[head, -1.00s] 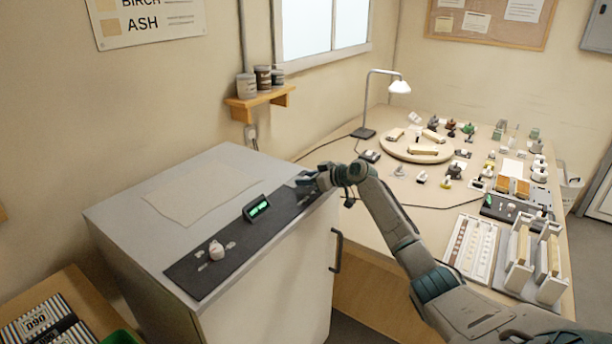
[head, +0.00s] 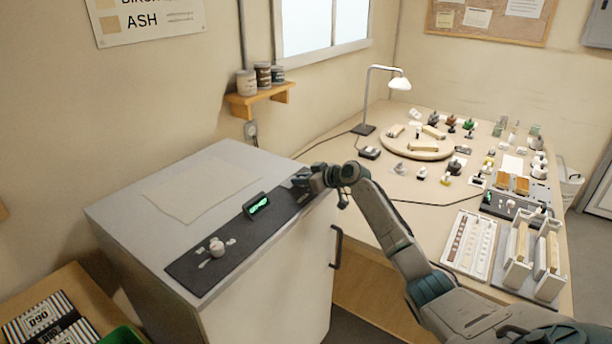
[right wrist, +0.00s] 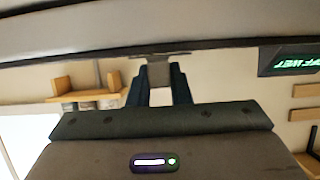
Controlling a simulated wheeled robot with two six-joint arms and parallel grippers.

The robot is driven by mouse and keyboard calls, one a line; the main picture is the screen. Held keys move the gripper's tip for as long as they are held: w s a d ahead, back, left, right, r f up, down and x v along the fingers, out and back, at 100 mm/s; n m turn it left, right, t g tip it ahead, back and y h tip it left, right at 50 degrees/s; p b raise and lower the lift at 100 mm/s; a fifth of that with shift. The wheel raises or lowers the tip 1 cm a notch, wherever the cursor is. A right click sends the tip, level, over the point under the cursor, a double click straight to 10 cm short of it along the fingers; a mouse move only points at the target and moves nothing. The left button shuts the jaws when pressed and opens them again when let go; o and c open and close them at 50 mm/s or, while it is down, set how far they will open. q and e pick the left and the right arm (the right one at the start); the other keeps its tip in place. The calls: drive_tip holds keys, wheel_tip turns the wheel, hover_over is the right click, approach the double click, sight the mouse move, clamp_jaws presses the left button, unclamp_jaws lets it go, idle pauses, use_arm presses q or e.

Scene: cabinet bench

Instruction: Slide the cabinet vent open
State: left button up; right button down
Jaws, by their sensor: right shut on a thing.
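The pale cabinet (head: 275,250) stands at the left in the head view, with a dark control panel (head: 190,272) along its top front edge. My right gripper (head: 298,180) is at the panel's far right end and covers what lies under it there. In the right wrist view, which looks upside down, the two dark fingers of my right gripper (right wrist: 157,88) are shut on a small pale tab (right wrist: 159,72) that joins the dark panel edge. I take this tab for the vent's slider; its travel is hidden. My left gripper is not in view.
A lit green display (head: 257,205) and a pale knob (head: 216,247) sit on the panel. A sheet (head: 190,187) lies on the cabinet top. A dark door handle (head: 337,247) juts from the front. The crowded workbench (head: 370,225) stands to the right.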

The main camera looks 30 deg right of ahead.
sight(292, 195)
drive_tip(key=a, duration=0.1)
drive_tip(key=s+a, duration=0.1)
drive_tip(key=a, duration=0.1)
drive_tip(key=s+a, duration=0.1)
drive_tip(key=shift+a+p, duration=0.35)
drive_tip(key=shift+p, duration=0.05)
drive_tip(key=shift+f, duration=0.15)
drive_tip(key=c, duration=1.6)
unclamp_jaws()
drive_tip(key=shift+o, duration=1.4)
drive_tip(key=shift+a, duration=0.1)
